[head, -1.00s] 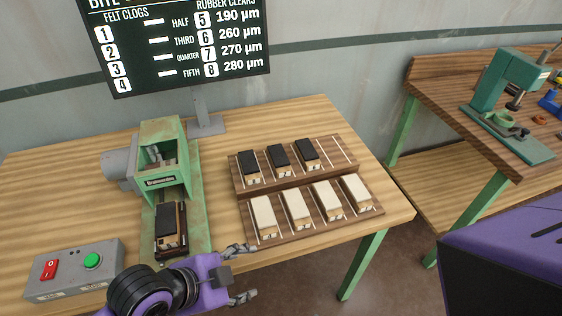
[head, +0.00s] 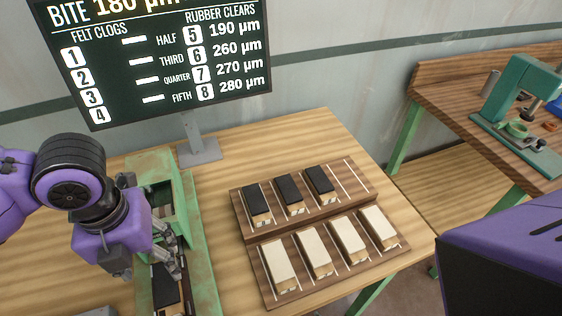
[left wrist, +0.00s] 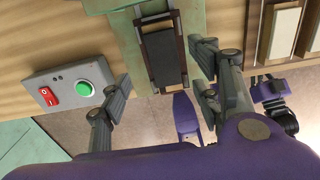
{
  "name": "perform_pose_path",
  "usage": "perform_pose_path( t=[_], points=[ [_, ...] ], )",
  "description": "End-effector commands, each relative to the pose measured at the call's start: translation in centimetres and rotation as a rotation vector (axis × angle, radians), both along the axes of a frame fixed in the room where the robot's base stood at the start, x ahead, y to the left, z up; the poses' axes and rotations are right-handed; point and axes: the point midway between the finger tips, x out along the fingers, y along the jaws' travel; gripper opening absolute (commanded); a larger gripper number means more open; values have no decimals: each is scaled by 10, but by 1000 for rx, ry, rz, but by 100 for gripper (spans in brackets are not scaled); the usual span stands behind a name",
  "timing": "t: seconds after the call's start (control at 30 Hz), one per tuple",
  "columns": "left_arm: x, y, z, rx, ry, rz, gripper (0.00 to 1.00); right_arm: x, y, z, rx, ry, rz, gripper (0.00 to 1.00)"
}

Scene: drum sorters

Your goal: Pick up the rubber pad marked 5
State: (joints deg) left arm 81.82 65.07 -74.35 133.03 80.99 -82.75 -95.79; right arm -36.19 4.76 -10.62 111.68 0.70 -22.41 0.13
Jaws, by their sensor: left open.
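A black rubber pad on a wooden block (head: 165,288) sits in the slide of the green machine (head: 195,235). It also shows in the left wrist view (left wrist: 162,58). Its number is not readable. Three more black pads (head: 289,189) stand in the back row of the wooden rack (head: 240,213), numbers too small to read. My left gripper (head: 172,262) is above the machine's slide, open and empty. In the left wrist view its fingers (left wrist: 163,78) are spread, with the pad beyond and between them.
Several cream felt pads (head: 317,254) stand in the rack's front row. A grey box with a red switch and green button (left wrist: 70,90) lies left of the slide. A screen (head: 150,60) stands behind. A second bench (head: 480,110) is at right.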

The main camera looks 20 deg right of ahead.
Motion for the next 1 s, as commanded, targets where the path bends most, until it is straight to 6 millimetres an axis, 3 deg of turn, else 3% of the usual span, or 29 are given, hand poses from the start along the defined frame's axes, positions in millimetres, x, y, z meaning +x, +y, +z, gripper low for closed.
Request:
perform_pose_path(
  t=[0.5,0.8,1.0],
  points=[
    [-4,-4,-67,-2,1,2,58,-3,-4,-1,-8,6,6,0],
    [-4,-5,-73,-2,-2,2,58,-4,-4,-1,-9,6,7,0],
    [-4,-5,-72,-2,-2,2,32,-3,-4,-1,-8,6,6,0]
  ],
)
